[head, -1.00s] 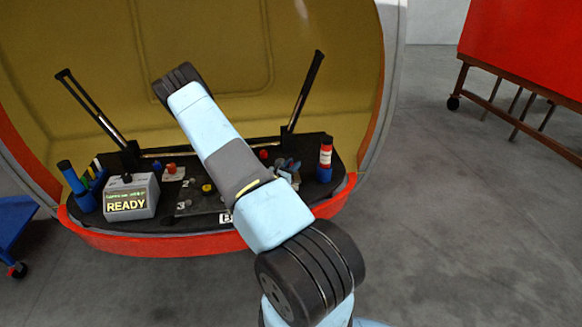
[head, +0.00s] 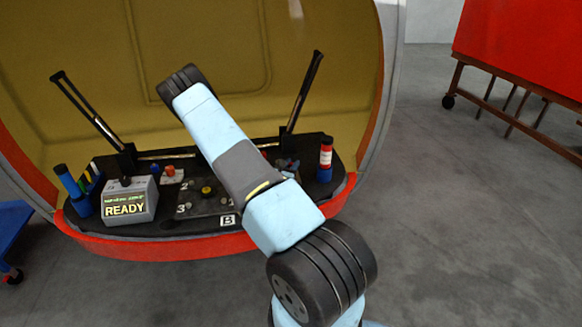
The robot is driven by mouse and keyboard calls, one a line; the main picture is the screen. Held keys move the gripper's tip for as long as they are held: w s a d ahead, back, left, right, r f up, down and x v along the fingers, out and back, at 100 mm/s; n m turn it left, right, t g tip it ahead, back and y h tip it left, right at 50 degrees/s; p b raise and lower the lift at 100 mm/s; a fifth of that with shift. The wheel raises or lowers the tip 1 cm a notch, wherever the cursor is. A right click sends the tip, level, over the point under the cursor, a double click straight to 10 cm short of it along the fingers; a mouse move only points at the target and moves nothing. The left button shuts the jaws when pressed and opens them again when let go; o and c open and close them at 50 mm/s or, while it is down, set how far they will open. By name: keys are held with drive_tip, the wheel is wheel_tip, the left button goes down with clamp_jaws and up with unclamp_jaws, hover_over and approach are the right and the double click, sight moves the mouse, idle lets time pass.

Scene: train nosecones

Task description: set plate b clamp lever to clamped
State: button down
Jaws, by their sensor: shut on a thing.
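A dark plate (head: 213,203) lies on the black bench, with the numbers 2 and 3 and a black knob with a yellow ring (head: 207,191). A white label B (head: 228,221) is at its front edge. My arm crosses in front of the plate's right side and hides part of it. I cannot make out the clamp lever or its position. My gripper does not show; my own arm seems to hide it.
An orange knob (head: 169,171) sits behind the plate. Two black struts (head: 304,92) rise behind the bench.

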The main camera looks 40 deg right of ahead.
drive_tip(key=c, duration=1.1)
unclamp_jaws()
drive_tip(key=shift+w+a, duration=0.15)
drive_tip(key=shift+o, duration=0.4)
drive_tip(key=v, duration=1.3)
drive_tip(key=shift+s+a, duration=0.25)
drive_tip(key=shift+a, duration=0.05)
